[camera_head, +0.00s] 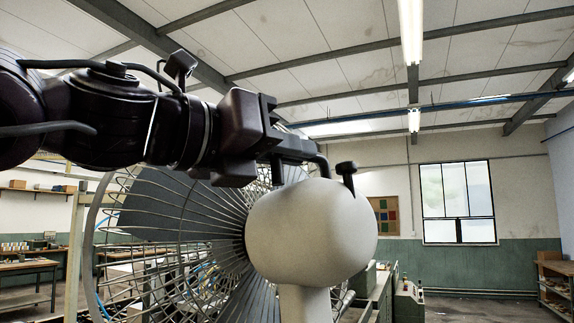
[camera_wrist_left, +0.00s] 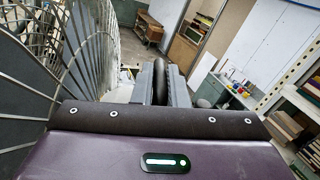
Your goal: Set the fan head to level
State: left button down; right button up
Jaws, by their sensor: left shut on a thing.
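The fan head has a pale rounded motor housing (camera_head: 312,235) on a pale stem (camera_head: 304,305), with a wire grille (camera_head: 108,215) facing left. How far the head tilts is hard to judge. A short dark knob (camera_head: 346,172) stands up on the housing's top right. My left gripper (camera_head: 300,150) reaches in from the left above the housing. It is shut on a dark handle (camera_head: 323,165) at the top of the fan head. In the left wrist view, the fingers (camera_wrist_left: 160,82) close around a dark rounded part, with the grille (camera_wrist_left: 20,75) at left. My right gripper is not in view.
A workbench (camera_head: 30,266) stands far left, and a shelf unit (camera_head: 556,285) stands far right. A board (camera_head: 383,216) hangs on the back wall beside a window (camera_head: 457,200). The floor at the right is open. The grille is close under my left arm.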

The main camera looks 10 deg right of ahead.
pick_arm(q)
jog(key=shift+s+a+f, duration=0.1)
jog(key=shift+s+f, duration=0.1)
jog(key=shift+f, duration=0.2)
jog(key=shift+s+d+m, duration=0.15)
jog(key=shift+d+m, duration=0.1)
jog(key=shift+m, duration=0.05)
jog(key=shift+s+d, duration=0.15)
jog(key=shift+s, duration=0.2)
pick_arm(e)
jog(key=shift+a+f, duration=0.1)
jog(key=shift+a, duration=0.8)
